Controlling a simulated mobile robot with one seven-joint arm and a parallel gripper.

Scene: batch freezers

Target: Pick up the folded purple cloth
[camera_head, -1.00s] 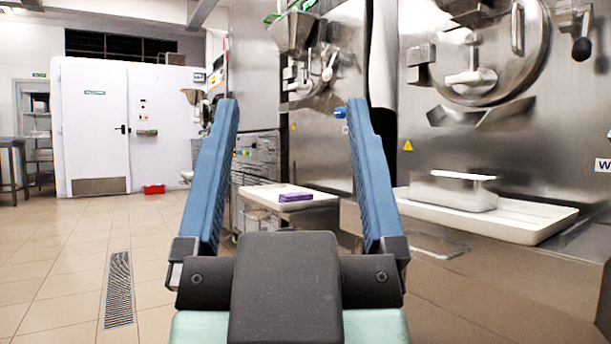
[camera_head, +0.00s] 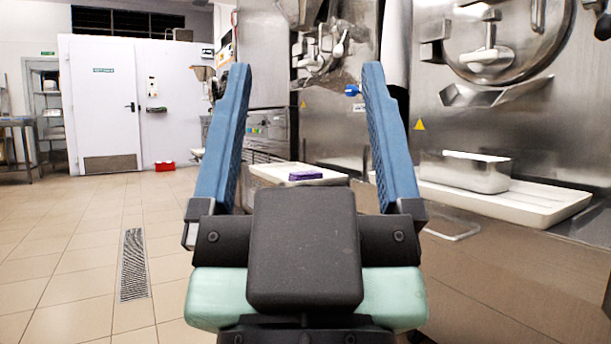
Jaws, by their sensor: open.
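The folded purple cloth (camera_head: 306,175) lies on a white tray (camera_head: 268,174) at the front of a machine ahead. It is small in view and seen between my gripper's fingers. My gripper (camera_head: 304,85) is open and empty, its two blue fingers wide apart and pointing ahead. The cloth is well beyond the gripper and not touched. The tray's near side is partly hidden behind my gripper's dark body.
Steel machines stand along the right side. A second white tray (camera_head: 505,200) there holds a metal pan (camera_head: 465,172). Open tiled floor (camera_head: 75,240) with a drain grate (camera_head: 133,265) lies left. A red box (camera_head: 165,166) sits by the white door (camera_head: 108,112).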

